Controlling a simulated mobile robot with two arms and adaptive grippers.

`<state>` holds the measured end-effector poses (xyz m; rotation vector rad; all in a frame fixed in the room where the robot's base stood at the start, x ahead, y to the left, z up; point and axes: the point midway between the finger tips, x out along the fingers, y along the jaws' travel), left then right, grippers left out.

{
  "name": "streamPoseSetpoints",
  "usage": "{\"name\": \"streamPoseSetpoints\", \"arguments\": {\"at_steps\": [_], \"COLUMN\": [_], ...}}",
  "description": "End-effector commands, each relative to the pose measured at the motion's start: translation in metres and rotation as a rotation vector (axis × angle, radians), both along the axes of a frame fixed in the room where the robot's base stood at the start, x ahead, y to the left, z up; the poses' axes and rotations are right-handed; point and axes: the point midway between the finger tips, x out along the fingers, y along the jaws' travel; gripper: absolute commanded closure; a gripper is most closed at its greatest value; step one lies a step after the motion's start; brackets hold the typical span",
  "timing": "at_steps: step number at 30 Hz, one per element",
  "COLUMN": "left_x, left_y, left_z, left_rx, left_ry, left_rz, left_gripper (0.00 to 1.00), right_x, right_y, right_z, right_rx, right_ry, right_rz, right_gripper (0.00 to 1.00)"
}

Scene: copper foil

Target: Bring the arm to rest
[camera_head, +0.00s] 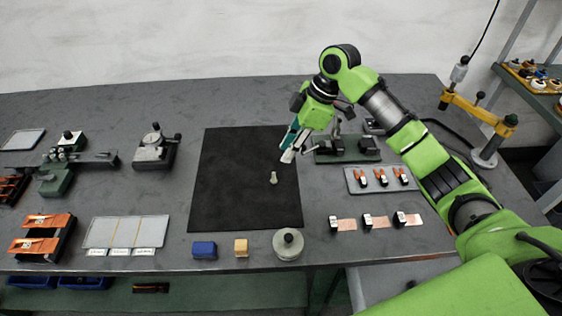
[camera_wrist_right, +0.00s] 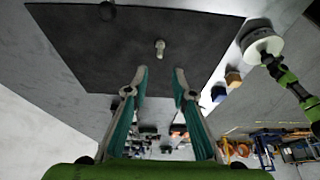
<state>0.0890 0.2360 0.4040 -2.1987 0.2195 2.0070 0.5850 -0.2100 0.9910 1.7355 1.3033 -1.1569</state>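My right arm reaches in from the right in the head view. Its gripper (camera_head: 291,150) is above the right part of the black mat (camera_head: 235,200). In the right wrist view the gripper (camera_wrist_right: 160,78) has its two fingers apart, with nothing between them. A small pale peg-like piece (camera_head: 273,178) stands on the mat, apart from the fingers; it also shows in the right wrist view (camera_wrist_right: 160,48) beyond the fingertips. My left gripper is not in view.
A round grey weight (camera_head: 288,244), a blue block (camera_head: 204,250) and a yellow block (camera_head: 241,247) lie along the front edge. A tray (camera_head: 355,187) with several orange-handled tools lies to the right, near a green fixture (camera_head: 335,148). The mat's left part is clear.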

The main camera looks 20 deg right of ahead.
Motion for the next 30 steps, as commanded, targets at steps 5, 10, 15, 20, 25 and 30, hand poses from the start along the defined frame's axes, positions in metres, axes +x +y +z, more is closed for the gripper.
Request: {"name": "streamPoseSetpoints", "arguments": {"at_steps": [5, 10, 15, 20, 25, 30], "left_x": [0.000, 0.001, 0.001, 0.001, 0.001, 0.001], "left_y": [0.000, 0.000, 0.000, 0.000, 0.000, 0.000], "left_z": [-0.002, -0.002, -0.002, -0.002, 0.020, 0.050], "left_rx": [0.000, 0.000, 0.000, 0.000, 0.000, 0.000], "left_ry": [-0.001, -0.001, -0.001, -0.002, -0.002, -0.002], "left_rz": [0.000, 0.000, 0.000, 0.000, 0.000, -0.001], "left_gripper": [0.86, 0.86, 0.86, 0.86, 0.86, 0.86], "right_x": [-0.002, -0.002, -0.002, -0.002, -0.002, -0.002], "right_y": [-0.006, -0.006, -0.006, -0.006, -0.006, -0.006], "right_z": [0.014, 0.016, 0.016, 0.016, 0.038, 0.067], "right_rx": [0.000, 0.000, 0.000, 0.000, 0.000, 0.000], "right_ry": [0.000, 0.001, 0.001, 0.000, 0.000, 0.000], "right_rz": [0.000, 0.000, 0.000, 0.000, 0.001, 0.001], "right_gripper": [0.76, 0.76, 0.76, 0.76, 0.76, 0.76]}}
